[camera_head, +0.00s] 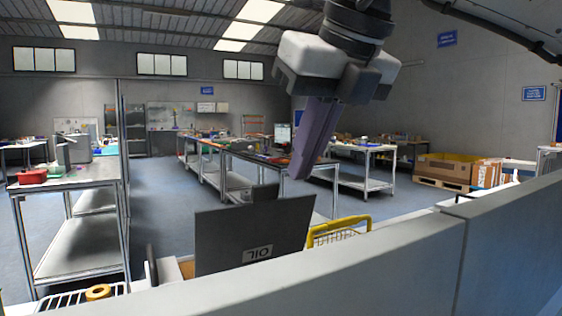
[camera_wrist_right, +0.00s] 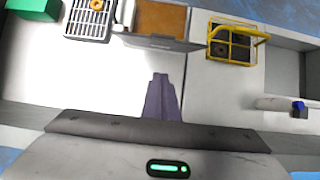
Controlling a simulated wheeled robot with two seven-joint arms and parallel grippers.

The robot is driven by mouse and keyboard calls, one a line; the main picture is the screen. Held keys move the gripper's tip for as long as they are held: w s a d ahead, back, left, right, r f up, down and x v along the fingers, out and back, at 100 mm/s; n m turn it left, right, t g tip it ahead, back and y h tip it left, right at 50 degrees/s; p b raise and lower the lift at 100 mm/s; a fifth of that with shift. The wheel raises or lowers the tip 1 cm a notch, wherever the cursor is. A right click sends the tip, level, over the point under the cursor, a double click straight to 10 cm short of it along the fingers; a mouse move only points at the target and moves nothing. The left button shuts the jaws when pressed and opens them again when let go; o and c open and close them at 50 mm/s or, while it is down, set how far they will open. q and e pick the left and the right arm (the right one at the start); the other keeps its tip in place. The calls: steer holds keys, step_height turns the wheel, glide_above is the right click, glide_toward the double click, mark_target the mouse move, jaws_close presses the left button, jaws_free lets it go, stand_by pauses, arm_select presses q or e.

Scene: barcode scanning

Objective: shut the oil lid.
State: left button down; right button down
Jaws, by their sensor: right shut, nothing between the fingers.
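The oil lid (camera_head: 235,222) is a dark grey panel labelled "OIL" that stands upright, open, at the lower middle of the head view. In the right wrist view the lid (camera_wrist_right: 165,43) shows nearly edge-on, along the near side of an open compartment with a brown inside (camera_wrist_right: 162,17). My right gripper (camera_head: 300,177) has purple fingers that are shut and empty, pointing down. In the head view it is above the lid's right upper corner. In the right wrist view the fingertips (camera_wrist_right: 160,76) lie on the near side of the lid, apart from it. My left gripper is not in view.
A yellow wire basket (camera_head: 338,226) is right of the lid. A white wire basket (camera_wrist_right: 88,20) with an orange ring (camera_wrist_right: 96,5) is to its left, with a green box (camera_wrist_right: 33,8) farther left. A grey wall (camera_head: 390,258) runs along the front. White surface around the fingers is clear.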

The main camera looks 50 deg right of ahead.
mark_target(275, 186)
steer(key=w+f, duration=0.2)
steer(key=w+d+f, duration=0.1)
steer(key=w, duration=0.2)
steer(key=w+d+f, duration=0.1)
steer(key=w+f, duration=0.1)
steer(key=shift+w+d+f+p, duration=0.25)
steer(key=shift+w+f+p, duration=0.05)
steer(key=shift+w+f, duration=0.05)
steer(key=shift+w, duration=0.1)
